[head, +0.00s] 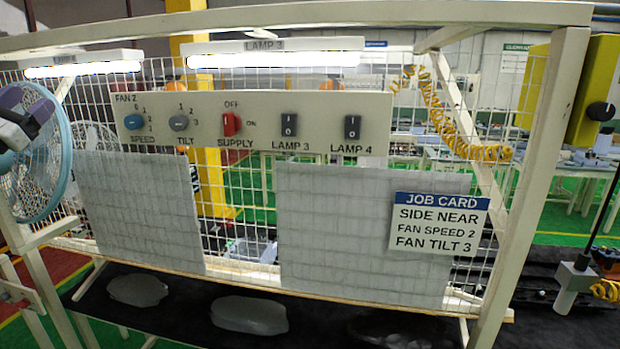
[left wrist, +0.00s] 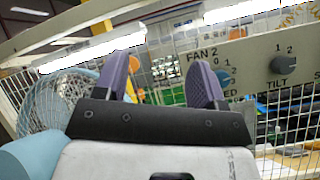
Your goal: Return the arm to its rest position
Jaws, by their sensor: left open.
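My left gripper (head: 27,112) is at the far left edge of the head view, in front of the blue-rimmed fan (head: 62,165). Its two purple fingers are apart with nothing between them; they also show in the left wrist view (left wrist: 162,80). The gripper is left of the FAN 2 panel (head: 250,105) and apart from it in the head view. The panel carries a blue speed knob (head: 134,122), a grey tilt knob (head: 179,122), a red supply switch (head: 231,124) and two dark lamp rockers. My right gripper is not in view.
A white frame with wire mesh stands around the panel; its right post (head: 530,190) is thick. A job card (head: 438,224) hangs at right, reading side near, fan speed 2, fan tilt 3. Lamp 3 (head: 275,60) glows above. A dark shelf (head: 190,310) with pale pieces lies below.

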